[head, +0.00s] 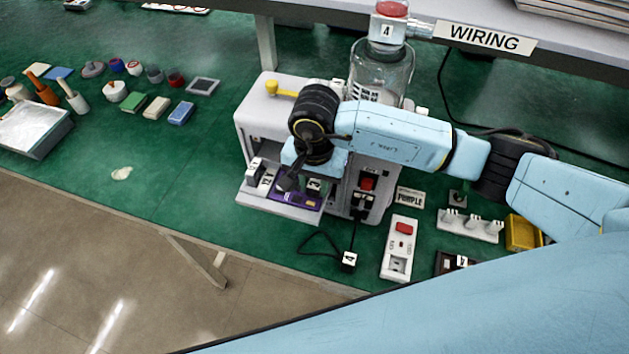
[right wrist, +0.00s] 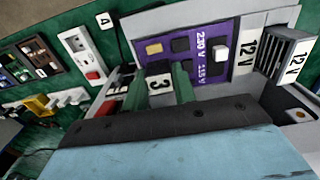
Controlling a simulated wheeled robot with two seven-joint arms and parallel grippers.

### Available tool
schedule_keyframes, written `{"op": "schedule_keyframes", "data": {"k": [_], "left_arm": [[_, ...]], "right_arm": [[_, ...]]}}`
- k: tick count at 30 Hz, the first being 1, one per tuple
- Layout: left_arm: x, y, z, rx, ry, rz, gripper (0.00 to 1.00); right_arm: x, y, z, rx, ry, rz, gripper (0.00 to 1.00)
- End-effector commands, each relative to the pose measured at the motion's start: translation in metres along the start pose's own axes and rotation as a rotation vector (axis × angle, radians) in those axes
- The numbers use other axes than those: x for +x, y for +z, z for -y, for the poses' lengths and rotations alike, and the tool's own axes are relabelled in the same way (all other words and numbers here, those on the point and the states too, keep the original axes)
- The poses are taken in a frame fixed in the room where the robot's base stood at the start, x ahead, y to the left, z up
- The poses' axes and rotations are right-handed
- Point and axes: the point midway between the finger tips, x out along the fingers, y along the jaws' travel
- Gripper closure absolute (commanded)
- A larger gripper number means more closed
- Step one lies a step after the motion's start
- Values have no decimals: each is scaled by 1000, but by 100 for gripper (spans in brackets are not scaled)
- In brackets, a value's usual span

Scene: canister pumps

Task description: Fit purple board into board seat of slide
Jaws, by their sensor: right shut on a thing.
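The purple board (head: 302,199) is at the right part of the light grey pulled-out slide (head: 262,207) of the pump unit. In the right wrist view the board (right wrist: 208,70) shows "230 V" and "115 V" print, with the slide's grey edge (right wrist: 180,14) beyond it. My right gripper (head: 289,184) is over the board. My left gripper is not in view.
White 12 V modules (right wrist: 247,50) stand on the slide beside the board. The pump housing (head: 262,105) and glass canister (head: 382,72) stand behind. A white switch strip (head: 399,248) and cable plug (head: 348,261) lie at right. The green mat (head: 165,195) left of the slide is mostly clear.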

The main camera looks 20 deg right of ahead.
Motion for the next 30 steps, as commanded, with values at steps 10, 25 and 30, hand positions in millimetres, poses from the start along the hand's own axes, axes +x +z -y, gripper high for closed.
{"op": "schedule_keyframes", "data": {"k": [10,25,30], "left_arm": [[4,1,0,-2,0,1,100],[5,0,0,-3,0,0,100],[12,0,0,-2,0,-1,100]], "right_arm": [[3,0,0,0,0,0,51],[-22,-1,1,-2,-4,-4,51],[-60,-2,1,-2,-4,-5,51]]}}
